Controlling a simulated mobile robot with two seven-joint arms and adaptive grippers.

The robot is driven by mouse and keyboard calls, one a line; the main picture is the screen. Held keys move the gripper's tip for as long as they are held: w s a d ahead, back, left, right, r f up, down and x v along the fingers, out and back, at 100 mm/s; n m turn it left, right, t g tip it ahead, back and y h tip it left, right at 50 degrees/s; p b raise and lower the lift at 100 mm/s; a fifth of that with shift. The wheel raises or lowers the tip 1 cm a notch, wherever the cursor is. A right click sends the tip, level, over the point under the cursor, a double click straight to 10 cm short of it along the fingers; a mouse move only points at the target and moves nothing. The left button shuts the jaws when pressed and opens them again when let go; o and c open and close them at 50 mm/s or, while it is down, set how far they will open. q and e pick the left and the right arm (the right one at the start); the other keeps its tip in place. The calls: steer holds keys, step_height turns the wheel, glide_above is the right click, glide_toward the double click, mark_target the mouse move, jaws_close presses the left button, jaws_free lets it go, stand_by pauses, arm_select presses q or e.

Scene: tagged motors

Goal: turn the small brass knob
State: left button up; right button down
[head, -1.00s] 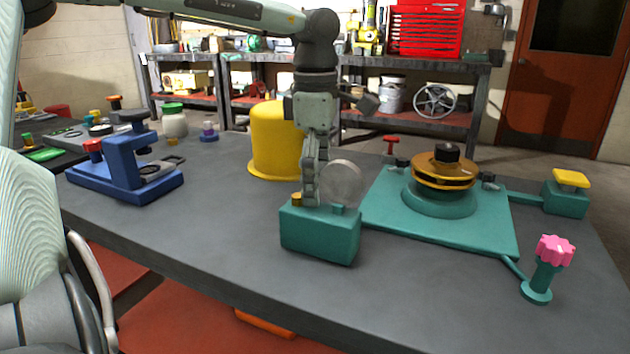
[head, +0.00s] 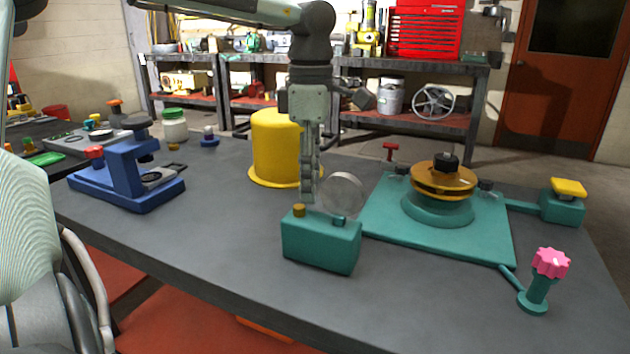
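The small brass knob (head: 299,210) stands on the left part of the top of a teal box (head: 318,246) near the front of the grey table. A clear round disc (head: 341,193) stands by the box's right part, beside a short teal peg. My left gripper (head: 307,198) points straight down, its fingertips just above or behind the knob. Its fingers show nearly edge-on, so I cannot tell their gap. Nothing is visibly held. My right gripper is out of view.
A yellow bucket-like cover (head: 274,150) stands behind the gripper. A teal plate (head: 450,235) with an orange-and-black rotor (head: 445,178) is to the right, with a pink knob (head: 551,263) in front. A blue fixture (head: 125,185) is at left. The table between is clear.

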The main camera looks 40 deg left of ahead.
arm_select(q)
steer(key=shift+w+d+f+n+b, duration=0.1)
steer(key=shift+f+n+b, duration=0.45)
steer(key=shift+n+b, duration=1.25)
steer(key=shift+d+f+n+b, duration=0.1)
steer(key=shift+f+n+b, duration=0.45)
steer(key=shift+n, duration=2.45)
steer(key=shift+w+d+f+n+b, duration=0.1)
steer(key=shift+f+n+b, duration=0.4)
steer(key=shift+n+b, duration=1.35)
steer(key=shift+r+n+p, duration=0.1)
steer(key=shift+n+p, duration=0.45)
steer(key=shift+p, duration=0.15)
steer(key=shift+c, duration=0.4)
jaws_close()
